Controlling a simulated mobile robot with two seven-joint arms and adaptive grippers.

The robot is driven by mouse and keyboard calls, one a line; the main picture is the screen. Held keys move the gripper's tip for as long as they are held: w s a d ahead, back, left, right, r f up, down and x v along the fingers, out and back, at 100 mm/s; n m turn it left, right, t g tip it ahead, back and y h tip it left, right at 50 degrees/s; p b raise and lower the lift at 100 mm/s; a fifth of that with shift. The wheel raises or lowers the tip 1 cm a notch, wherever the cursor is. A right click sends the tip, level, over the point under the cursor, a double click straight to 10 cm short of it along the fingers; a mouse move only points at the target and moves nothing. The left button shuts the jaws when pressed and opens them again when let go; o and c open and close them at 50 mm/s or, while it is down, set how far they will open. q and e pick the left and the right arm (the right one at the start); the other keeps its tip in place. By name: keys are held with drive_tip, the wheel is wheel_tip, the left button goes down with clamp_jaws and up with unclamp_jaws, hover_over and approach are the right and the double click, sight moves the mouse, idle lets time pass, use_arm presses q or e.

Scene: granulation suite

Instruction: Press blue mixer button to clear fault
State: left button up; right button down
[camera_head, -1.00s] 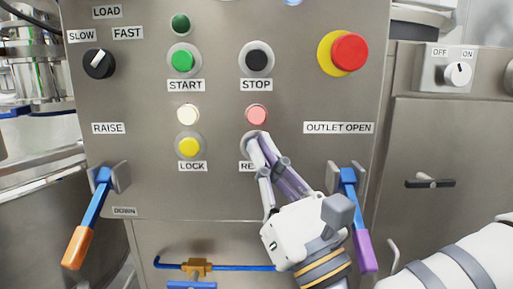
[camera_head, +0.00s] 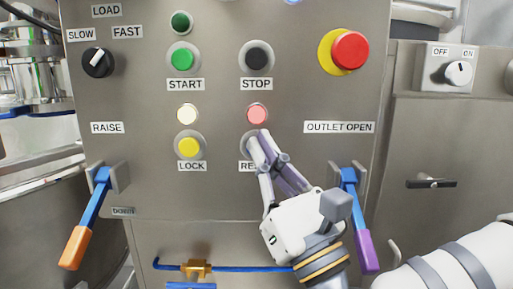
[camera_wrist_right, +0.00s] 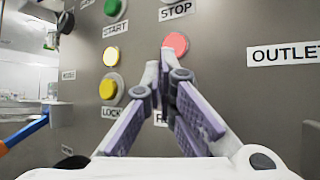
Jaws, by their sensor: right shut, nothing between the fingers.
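My right gripper (camera_head: 259,138) is shut and empty, its fingertips together at the control panel (camera_head: 220,200), over the button place above a label (camera_head: 247,166) that reads "RE" before the fingers cover it. A grey button ring (camera_head: 247,146) shows just left of the fingertips; the button inside is hidden, and I see no blue on it. In the right wrist view the fingertips (camera_wrist_right: 160,66) meet just below the pink lamp (camera_wrist_right: 175,44). I cannot tell whether they touch the button. My left gripper is out of view.
Near the fingertips are the pink lamp (camera_head: 257,114), yellow LOCK button (camera_head: 189,147) and black STOP button (camera_head: 257,60). A red emergency stop (camera_head: 349,51) sits upper right. Lever handles, orange (camera_head: 76,247) and purple (camera_head: 366,249), stick out at the panel's lower sides.

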drive_tip(key=shift+w, duration=0.35)
idle(0.3)
drive_tip(key=shift+s, duration=0.85)
drive_tip(key=shift+s, duration=2.5)
